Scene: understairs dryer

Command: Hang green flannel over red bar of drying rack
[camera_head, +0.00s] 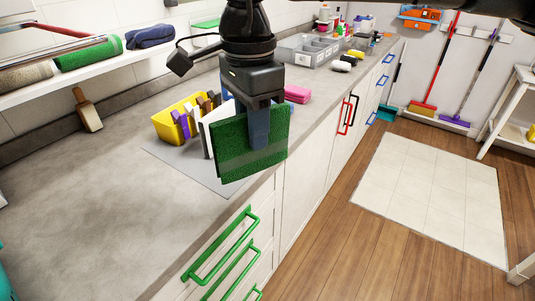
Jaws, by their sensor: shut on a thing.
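My gripper (258,140) points down over the counter's front edge and is shut on the green flannel (232,162). The flannel hangs upright as a flat folded panel with a paler stripe across it. One dark finger lies over its front face; the other finger is hidden behind it. A thin dark red bar (62,49) runs beside a pale metal one above the wall shelf at upper left, well apart from the flannel. I cannot tell whether it belongs to the drying rack.
A yellow bin (172,122) and upright purple and brown pieces stand behind the flannel on a grey mat (160,153). Rolled towels lie on the shelf (62,79). Green handles (222,245) and red handles (346,115) project from the cabinets. The left counter is clear.

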